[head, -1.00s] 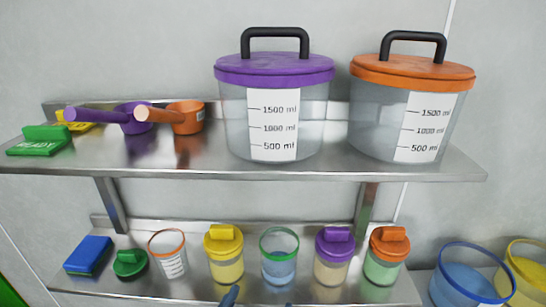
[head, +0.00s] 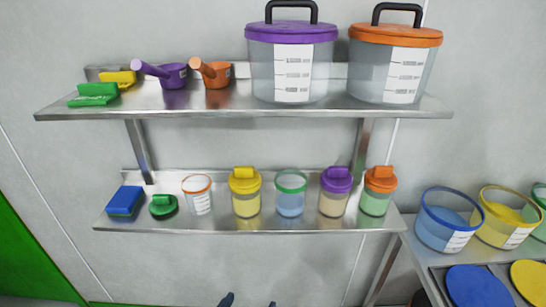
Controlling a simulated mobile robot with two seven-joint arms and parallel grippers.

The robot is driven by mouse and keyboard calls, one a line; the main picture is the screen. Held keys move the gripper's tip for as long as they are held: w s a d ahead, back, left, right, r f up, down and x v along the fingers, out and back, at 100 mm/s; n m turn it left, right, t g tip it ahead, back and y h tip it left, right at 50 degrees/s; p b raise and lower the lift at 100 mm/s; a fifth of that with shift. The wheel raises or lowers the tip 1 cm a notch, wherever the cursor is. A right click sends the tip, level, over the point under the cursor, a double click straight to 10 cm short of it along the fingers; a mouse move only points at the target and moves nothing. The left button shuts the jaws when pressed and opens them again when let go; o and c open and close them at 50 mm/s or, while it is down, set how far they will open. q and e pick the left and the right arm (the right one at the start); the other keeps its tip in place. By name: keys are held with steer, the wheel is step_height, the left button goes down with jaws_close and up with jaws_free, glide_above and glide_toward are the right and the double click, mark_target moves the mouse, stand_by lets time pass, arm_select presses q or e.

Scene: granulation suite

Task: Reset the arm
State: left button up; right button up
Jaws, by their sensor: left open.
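The fingertips of my left gripper (head: 249,302) just show at the bottom edge of the head view. They are apart, with nothing visible between them. They sit below the lower shelf in the picture, clear of every object. The rest of this gripper and its arm are out of frame. My right gripper is not in view.
The lower shelf (head: 270,224) holds a blue sponge (head: 125,201) and several small jars. Blue (head: 433,229) and yellow (head: 491,228) tubs stand at right. Wall below is clear.

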arm_select(q)
steer(key=s+a+f+n+g+y, duration=0.1)
steer(key=s+a+f+n+g, duration=0.2)
steer(key=f, duration=0.9)
steer(key=s+a+f+g, duration=0.3)
steer(key=s+f+g, duration=0.1)
steer(key=f, duration=0.8)
steer(key=s+a+f+n+g, duration=0.2)
steer(key=s+f+n+g, duration=0.25)
steer(key=s+f, duration=0.9)
steer(key=s+d+r+m+g+p, duration=0.1)
steer(key=s+r+g+p, duration=0.1)
steer(key=r+p, duration=1.3)
steer(key=shift+s+r+g+p, duration=0.35)
steer(key=shift+s+r, duration=0.05)
steer(key=shift+s, duration=0.35)
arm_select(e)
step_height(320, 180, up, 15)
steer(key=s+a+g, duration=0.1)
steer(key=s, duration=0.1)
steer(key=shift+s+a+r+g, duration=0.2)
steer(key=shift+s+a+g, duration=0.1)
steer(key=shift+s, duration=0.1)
arm_select(q)
steer(key=shift+s, duration=0.1)
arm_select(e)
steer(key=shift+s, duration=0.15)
